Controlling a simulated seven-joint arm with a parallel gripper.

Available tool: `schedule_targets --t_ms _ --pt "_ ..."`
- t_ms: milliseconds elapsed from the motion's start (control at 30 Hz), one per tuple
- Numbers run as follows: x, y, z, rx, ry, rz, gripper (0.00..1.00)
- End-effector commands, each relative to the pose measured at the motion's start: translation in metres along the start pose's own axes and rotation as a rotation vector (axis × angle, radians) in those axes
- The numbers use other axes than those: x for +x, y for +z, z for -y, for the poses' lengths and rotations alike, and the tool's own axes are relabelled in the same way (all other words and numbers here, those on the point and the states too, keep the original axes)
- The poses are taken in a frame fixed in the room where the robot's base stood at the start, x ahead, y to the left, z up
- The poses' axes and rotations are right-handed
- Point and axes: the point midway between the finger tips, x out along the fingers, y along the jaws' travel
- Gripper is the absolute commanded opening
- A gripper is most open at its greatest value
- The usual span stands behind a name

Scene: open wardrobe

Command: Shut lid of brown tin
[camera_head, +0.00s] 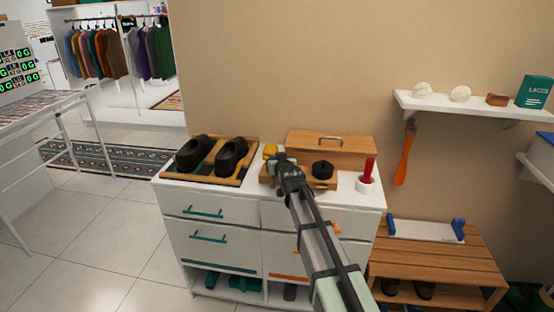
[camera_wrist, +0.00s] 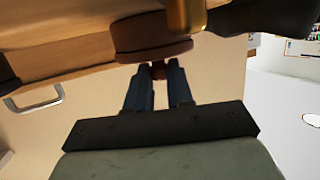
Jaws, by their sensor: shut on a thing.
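My gripper (camera_head: 280,161) is over the left part of an open wooden box on the white dresser. In the wrist view, my gripper (camera_wrist: 158,68) has its two fingers shut on a small brown knob. The knob joins a round brown tin or its lid (camera_wrist: 150,36). In the head view my gripper hides the brown tin. I cannot tell from these frames whether its lid sits flush. The wooden box (camera_head: 300,181) has its lid (camera_head: 335,150), with a metal handle, raised at the back.
A black round tin (camera_head: 322,169) stands right of my gripper, and a yellow item (camera_head: 270,150) is close on its left. Black shoes (camera_head: 230,155) sit on a tray at the left. A red-handled tool in a white cup (camera_head: 367,186) stands at the right.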

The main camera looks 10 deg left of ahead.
Motion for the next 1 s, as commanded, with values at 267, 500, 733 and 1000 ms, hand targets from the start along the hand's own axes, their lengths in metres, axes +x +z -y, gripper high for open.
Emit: schedule_targets --t_ms 267,500,733,1000 --pt "0.0007 0.0002 0.0001 -0.005 0.001 -0.010 0.00" --pt "0.0008 0.0003 0.0001 -0.004 0.001 -0.009 0.27" --pt "0.0006 0.0004 0.0001 -0.003 0.001 -0.009 0.47" --pt "-0.0007 0.0005 0.0001 -0.003 0.001 -0.008 0.47"
